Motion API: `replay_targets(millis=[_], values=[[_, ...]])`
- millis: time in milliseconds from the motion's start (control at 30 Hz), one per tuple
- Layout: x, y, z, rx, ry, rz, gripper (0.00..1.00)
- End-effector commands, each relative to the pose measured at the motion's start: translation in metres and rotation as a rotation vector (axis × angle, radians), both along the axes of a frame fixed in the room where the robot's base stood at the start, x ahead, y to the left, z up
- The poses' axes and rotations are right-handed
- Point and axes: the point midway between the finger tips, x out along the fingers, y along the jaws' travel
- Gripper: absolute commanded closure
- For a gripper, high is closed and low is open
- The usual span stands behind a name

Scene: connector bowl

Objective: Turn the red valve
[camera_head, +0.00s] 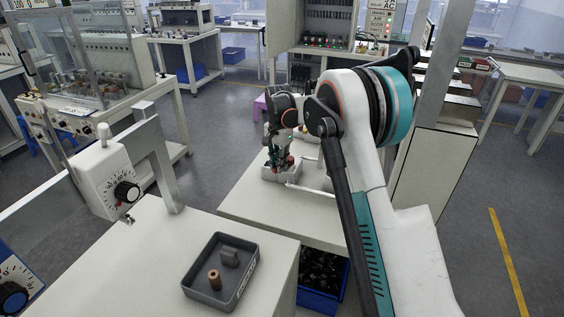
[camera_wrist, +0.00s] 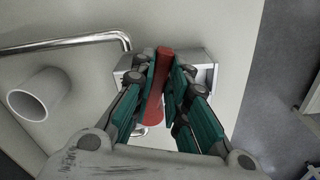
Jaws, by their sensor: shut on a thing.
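The red valve (camera_wrist: 158,104) shows in the wrist view as a red bar lying between my fingers, over a light grey box-shaped base (camera_wrist: 203,70). My gripper (camera_wrist: 166,82) is shut on the red valve, with a teal finger pad on each side of it. In the head view my gripper (camera_head: 281,160) is at the valve on the far table, and a bit of the red valve (camera_head: 290,160) shows beside the fingers. The fingers hide much of the valve and its base.
A metal pipe (camera_wrist: 60,45) runs to the base, and a white cylinder (camera_wrist: 38,95) stands at the left in the wrist view. A grey tray (camera_head: 222,297) with two small parts sits on the near table. A blue crate (camera_head: 322,283) of dark parts is below.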

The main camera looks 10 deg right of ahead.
Motion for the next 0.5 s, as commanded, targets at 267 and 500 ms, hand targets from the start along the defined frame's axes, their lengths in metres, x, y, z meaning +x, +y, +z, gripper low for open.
replay_targets(millis=[267, 500], values=[[0.014, 0.008, 0.002, 0.001, -0.001, -0.263, 1.00], [0.028, 0.012, 0.001, 0.000, -0.001, -0.491, 1.00]])
